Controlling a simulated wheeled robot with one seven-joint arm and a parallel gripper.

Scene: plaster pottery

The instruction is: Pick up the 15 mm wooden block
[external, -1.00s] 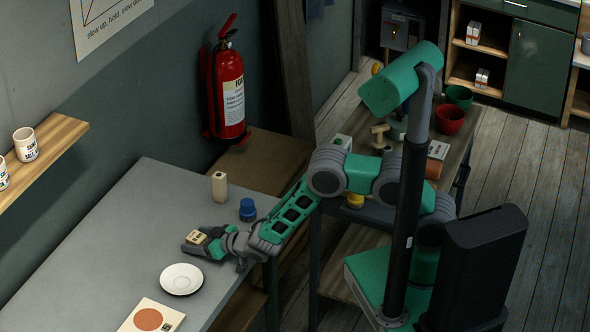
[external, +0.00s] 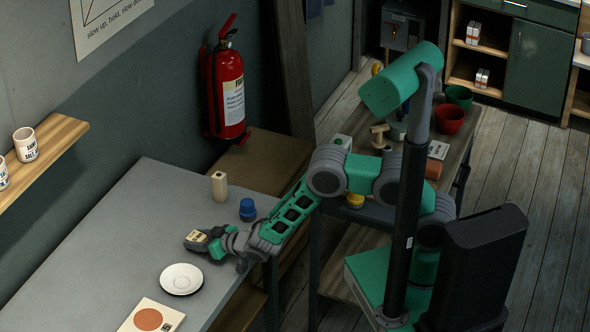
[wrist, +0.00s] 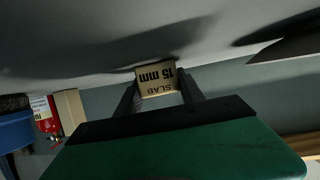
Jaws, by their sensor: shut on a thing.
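The 15 mm wooden block is small and tan, with "SLAB 15 mm" printed on its face. It shows upside down in the wrist view (wrist: 157,78), between the two dark fingers of my gripper (wrist: 160,88). In the external view the block (external: 196,237) is at the end of my gripper (external: 198,240), low at the grey table. My gripper is shut on the block. I cannot tell whether the block touches the table.
On the grey table (external: 130,230), a white saucer (external: 181,279) lies in front of my gripper. A board with an orange disc (external: 149,319) lies at the front edge.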

